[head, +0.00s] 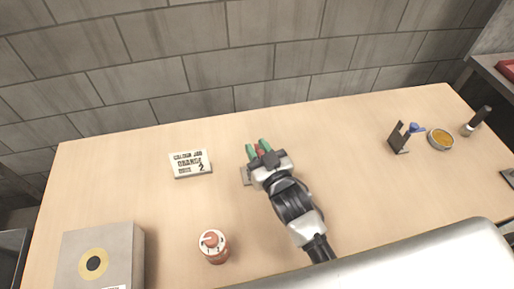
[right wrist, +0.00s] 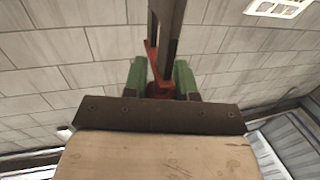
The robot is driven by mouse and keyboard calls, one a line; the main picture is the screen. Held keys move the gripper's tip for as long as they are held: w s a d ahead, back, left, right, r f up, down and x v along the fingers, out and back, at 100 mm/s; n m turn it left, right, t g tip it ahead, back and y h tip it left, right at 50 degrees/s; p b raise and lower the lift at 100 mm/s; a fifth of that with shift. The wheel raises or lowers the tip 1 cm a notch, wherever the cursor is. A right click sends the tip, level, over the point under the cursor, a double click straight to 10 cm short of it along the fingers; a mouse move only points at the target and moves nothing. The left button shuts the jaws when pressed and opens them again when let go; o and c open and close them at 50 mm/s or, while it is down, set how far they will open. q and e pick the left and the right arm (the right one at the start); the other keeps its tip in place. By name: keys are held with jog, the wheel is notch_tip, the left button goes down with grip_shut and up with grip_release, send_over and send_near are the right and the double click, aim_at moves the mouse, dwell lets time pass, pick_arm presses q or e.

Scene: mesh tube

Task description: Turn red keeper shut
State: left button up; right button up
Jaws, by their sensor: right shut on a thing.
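The red keeper (right wrist: 160,88) shows in the right wrist view as a small red-orange part between my green fingertips, beside a dark upright post (right wrist: 168,25). In the head view only a small bit of red (head: 260,151) shows between the fingers. My right gripper (head: 258,147) is shut on the keeper; its two green fingers also show in the right wrist view (right wrist: 161,78). The gripper hides most of the fixture, and a small grey plate (head: 246,176) shows beside it. I cannot tell the keeper's exact angle. My left gripper is not in view.
A printed card (head: 190,164) lies left of the gripper. A black bracket (head: 398,138), an amber-filled dish (head: 440,139) and a dark-handled tool (head: 478,120) are at right. The table (head: 340,145) is bare between.

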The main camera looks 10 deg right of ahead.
dwell(0.3)
jog(key=o, duration=0.9)
jog(key=b+v, duration=0.1)
jog(key=v, duration=0.9)
jog(key=shift+s+b, duration=0.3)
jog(key=shift+s, duration=0.1)
